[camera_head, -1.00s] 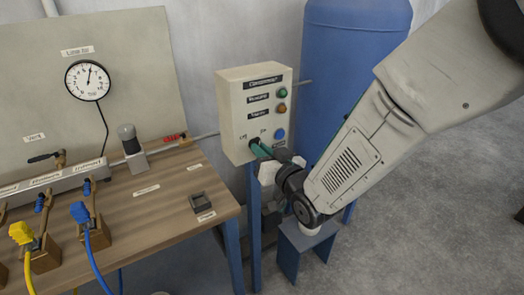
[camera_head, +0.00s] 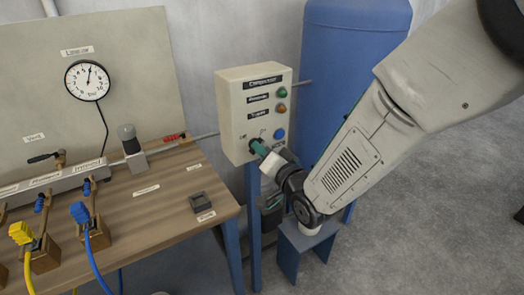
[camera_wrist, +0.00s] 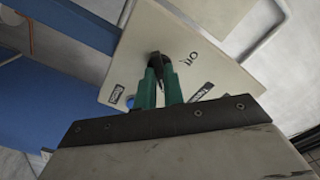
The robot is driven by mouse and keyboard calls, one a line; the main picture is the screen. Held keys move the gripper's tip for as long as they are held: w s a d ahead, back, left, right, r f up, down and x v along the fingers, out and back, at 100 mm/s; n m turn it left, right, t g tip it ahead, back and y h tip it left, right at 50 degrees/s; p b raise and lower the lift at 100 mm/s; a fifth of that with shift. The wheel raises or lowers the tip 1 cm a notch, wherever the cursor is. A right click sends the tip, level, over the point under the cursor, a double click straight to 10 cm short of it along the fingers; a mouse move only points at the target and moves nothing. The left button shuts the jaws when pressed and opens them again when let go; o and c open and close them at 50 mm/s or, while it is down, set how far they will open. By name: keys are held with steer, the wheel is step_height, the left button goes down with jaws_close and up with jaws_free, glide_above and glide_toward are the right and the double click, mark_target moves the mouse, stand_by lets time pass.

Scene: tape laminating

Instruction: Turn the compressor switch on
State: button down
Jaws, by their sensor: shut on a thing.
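The compressor box (camera_head: 237,118) is a cream control box with a label at its top. It carries a green lamp (camera_head: 281,93), an orange lamp (camera_head: 281,108) and a blue button (camera_head: 279,133). My gripper (camera_head: 257,146) reaches the box from the lower right and is shut on the switch. In the head view the fingers hide most of the switch.
A wooden bench (camera_head: 150,215) with a gauge (camera_head: 87,80), valves and blue and yellow plugs stands on the left. A blue tank (camera_head: 345,50) stands behind my arm. A small blue stand (camera_head: 305,245) is below my wrist.

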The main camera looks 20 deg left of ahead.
stand_by(0.3)
steer(key=c, duration=1.5)
jaws_free()
steer(key=v, duration=0.8)
